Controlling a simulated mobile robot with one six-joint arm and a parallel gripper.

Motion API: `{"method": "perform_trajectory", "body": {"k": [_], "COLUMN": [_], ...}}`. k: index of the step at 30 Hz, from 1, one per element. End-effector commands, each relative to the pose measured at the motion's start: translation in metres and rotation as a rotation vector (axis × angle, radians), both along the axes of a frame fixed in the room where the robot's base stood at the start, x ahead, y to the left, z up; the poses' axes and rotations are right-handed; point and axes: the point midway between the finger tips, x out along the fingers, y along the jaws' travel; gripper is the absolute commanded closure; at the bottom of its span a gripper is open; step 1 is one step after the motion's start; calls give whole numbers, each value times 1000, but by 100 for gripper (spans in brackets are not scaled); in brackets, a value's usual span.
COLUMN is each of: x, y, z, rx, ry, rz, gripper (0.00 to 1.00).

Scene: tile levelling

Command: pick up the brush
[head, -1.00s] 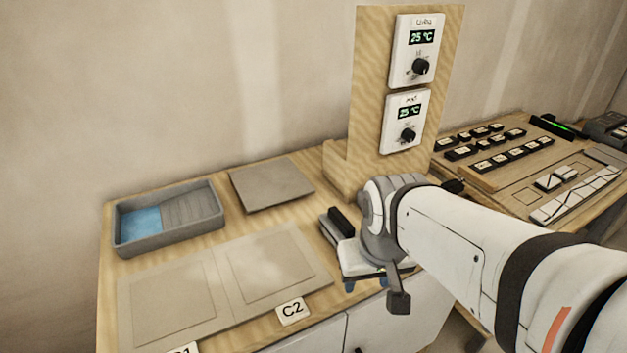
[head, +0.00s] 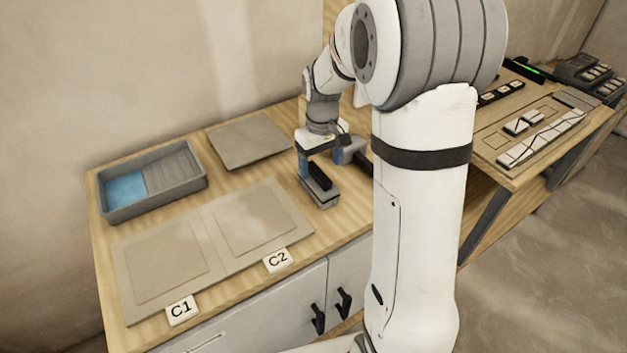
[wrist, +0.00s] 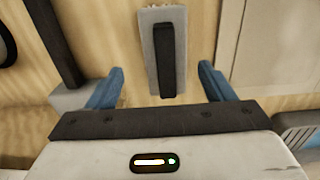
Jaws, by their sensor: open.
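A narrow grey block with a long black grip on top (head: 320,180) lies on the wooden bench right of the C2 panel; I take it to be the brush. It also shows in the wrist view (wrist: 165,60), at the top centre. My gripper (head: 318,162) points down over the bench at this block. In the wrist view my gripper (wrist: 162,78) is open, with its blue fingers apart to either side of the block's near end. Nothing is held. I cannot tell the exact height of the fingertips above the bench.
Close beside the gripper lies a grey block with a dark bar (wrist: 68,97). Panels marked C1 (head: 181,310) and C2 (head: 277,260) lie at the front. A grey tray with blue water (head: 150,182) and a loose tile (head: 248,140) are further back.

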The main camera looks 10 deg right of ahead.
Motion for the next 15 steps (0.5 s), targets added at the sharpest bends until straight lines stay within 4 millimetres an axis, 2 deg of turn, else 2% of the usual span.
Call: {"method": "perform_trajectory", "body": {"k": [12, 15], "x": [-6, -6], "y": [7, 6], "z": [-55, -63], "rx": [0, 1], "ry": [3, 1], "rz": [-2, -3], "gripper": [25, 25]}}
